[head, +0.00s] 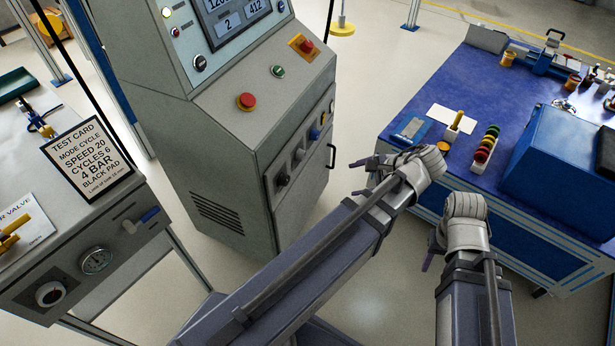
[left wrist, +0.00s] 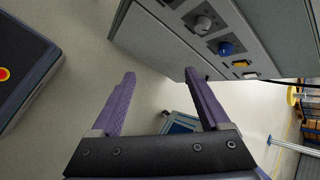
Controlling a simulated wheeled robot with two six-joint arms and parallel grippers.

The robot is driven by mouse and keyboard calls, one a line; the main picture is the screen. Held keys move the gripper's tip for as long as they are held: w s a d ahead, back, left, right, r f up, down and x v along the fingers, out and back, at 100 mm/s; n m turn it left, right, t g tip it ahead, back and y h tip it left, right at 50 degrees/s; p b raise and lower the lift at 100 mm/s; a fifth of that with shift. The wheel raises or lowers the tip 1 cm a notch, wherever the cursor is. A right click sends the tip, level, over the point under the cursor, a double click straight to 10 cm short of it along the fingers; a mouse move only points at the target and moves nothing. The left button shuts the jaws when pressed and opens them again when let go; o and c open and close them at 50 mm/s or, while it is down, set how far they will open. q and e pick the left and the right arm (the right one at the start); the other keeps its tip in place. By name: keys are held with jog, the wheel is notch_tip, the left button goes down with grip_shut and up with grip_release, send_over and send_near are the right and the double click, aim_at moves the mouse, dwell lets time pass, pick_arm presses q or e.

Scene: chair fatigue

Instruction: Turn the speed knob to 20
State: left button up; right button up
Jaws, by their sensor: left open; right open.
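The grey console (head: 225,150) has a row of knobs on its right-hand face. A dark knob (head: 283,180), a grey knob (head: 299,154) and a blue knob (head: 314,134) sit there. I cannot read their labels or tell which is the speed knob. The left wrist view shows the grey knob (left wrist: 202,24) and blue knob (left wrist: 226,47) near the top. My left gripper (head: 362,178) is open and empty, apart from the knobs; its fingers also show in the left wrist view (left wrist: 158,77). My right gripper (head: 430,257) is open in front of the blue bench.
A test card (head: 88,158) on the left bench reads "SPEED 20". A red button (head: 246,101) tops the console, below its screen (head: 235,15). The blue-topped bench (head: 440,75) stands right with a blue box (head: 562,160). A door handle (head: 331,157) sticks out from the console.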

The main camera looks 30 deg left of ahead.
pick_arm(q)
jog(key=w+a+f+m+y+b, duration=0.3)
jog(key=w+a+f+y+b, duration=0.35)
jog(key=b, duration=0.75)
jog(key=m+g+y+b, duration=0.1)
jog(key=m+y+b, duration=0.2)
jog(key=b, duration=0.7)
send_near(304, 157)
jog(key=shift+w+a, duration=0.15)
jog(key=shift+a, duration=0.4)
jog(key=shift+a, duration=3.85)
grip_shut()
